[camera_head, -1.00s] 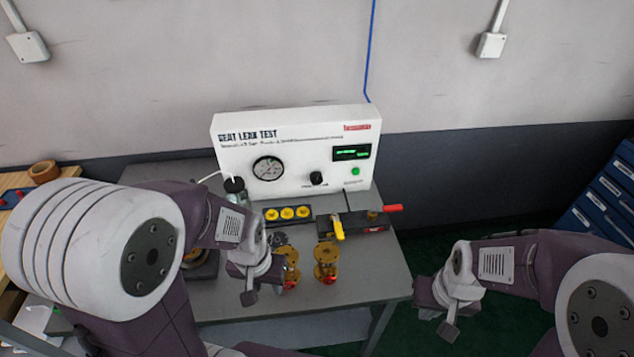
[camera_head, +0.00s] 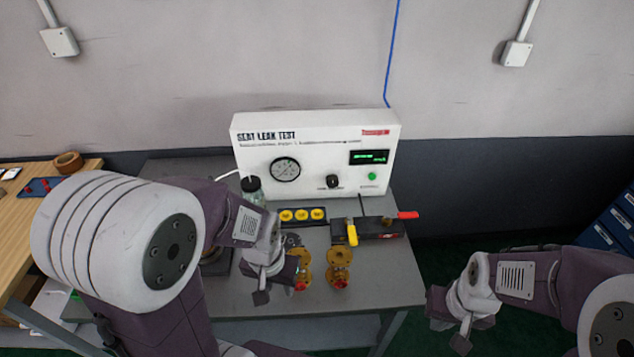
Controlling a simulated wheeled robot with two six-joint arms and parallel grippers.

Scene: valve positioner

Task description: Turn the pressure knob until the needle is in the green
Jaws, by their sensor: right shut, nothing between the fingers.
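The white seat leak test box (camera_head: 310,140) stands at the back of the grey table. Its round gauge (camera_head: 285,169) is on the left of the front face; the needle is too small to read, and I cannot make out a green band. The black pressure knob (camera_head: 333,181) sits right of the gauge, with nothing touching it. My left gripper (camera_head: 262,290) hangs over the table's front part, below and left of the knob; its fingers are too small to judge. My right gripper (camera_head: 460,338) is shut and empty, right of the table and apart from the box.
Two brass valves (camera_head: 338,262) stand near the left gripper. A black tray with yellow caps (camera_head: 302,216) and a clamp fixture with yellow and red handles (camera_head: 378,228) lie before the box. A jar (camera_head: 252,190) stands at its left. The table's right front is clear.

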